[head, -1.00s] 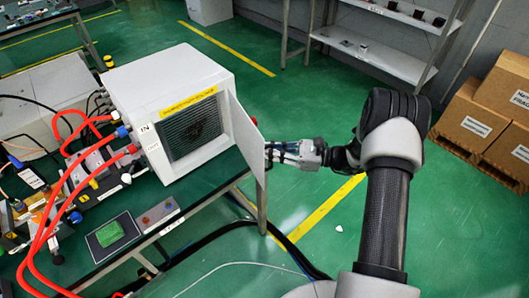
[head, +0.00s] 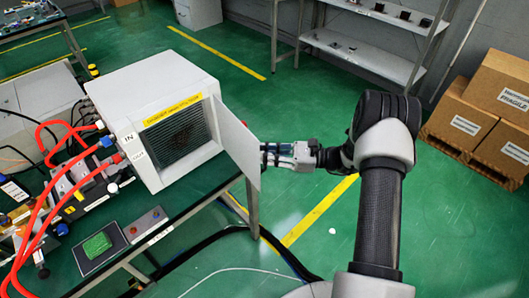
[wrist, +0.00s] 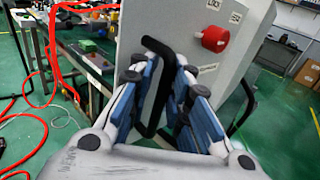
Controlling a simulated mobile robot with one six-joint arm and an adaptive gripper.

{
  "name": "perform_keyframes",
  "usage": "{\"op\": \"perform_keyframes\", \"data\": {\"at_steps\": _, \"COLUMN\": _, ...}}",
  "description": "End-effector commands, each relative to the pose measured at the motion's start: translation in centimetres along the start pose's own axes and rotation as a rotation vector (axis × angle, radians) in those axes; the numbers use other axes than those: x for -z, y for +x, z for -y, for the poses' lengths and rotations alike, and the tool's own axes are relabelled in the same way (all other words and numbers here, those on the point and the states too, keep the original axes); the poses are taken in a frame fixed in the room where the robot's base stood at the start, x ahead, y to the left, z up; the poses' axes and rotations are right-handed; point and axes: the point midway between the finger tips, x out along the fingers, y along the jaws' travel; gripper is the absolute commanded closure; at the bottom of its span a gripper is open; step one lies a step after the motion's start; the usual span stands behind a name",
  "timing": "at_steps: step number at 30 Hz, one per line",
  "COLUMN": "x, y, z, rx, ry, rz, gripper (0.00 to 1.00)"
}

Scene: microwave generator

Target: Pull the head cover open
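The white box-shaped generator head (head: 105,85) stands on the bench, with a dark grille (head: 178,135) in its front. Its cover (head: 237,140) is a pale flat panel joined to the box's right side. The cover stands swung out from the grille, partly open. My gripper (head: 268,154) is at the cover's outer edge in the head view. In the wrist view the blue-padded fingers (wrist: 168,80) are on either side of the black handle (wrist: 158,45), closed around it. The cover's outer face (wrist: 135,25) fills the middle. Exact finger contact is partly hidden.
A red knob (wrist: 215,39) is on a pale panel in the wrist view. Red hoses (head: 40,210) and a green pad (head: 97,245) are on the bench (head: 205,195). Cardboard boxes (head: 468,122) stand at right. Floor right of the cover is open.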

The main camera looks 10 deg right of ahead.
Motion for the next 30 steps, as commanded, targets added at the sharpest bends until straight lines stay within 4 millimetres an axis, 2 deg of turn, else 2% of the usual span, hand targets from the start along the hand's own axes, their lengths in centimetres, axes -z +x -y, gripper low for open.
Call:
{"op": "perform_keyframes", "data": {"at_steps": 4, "x": -0.1, "y": 0.0, "z": 0.0, "rx": -0.001, "ry": -0.002, "rz": 0.003, "gripper": 0.71}}
{"op": "perform_keyframes", "data": {"at_steps": 12, "x": -0.2, "y": 0.1, "z": 0.1, "rx": 0.000, "ry": -0.004, "rz": 0.003, "gripper": 0.71}}
{"op": "perform_keyframes", "data": {"at_steps": 16, "x": -0.2, "y": -0.5, "z": 0.1, "rx": 0.002, "ry": -0.005, "rz": 0.003, "gripper": 0.71}}
{"op": "perform_keyframes", "data": {"at_steps": 20, "x": -0.2, "y": -2.5, "z": 0.2, "rx": 0.004, "ry": -0.006, "rz": 0.004, "gripper": 0.71}}
{"op": "perform_keyframes", "data": {"at_steps": 30, "x": 0.0, "y": -9.5, "z": 0.1, "rx": 0.003, "ry": -0.003, "rz": 0.001, "gripper": 0.71}}
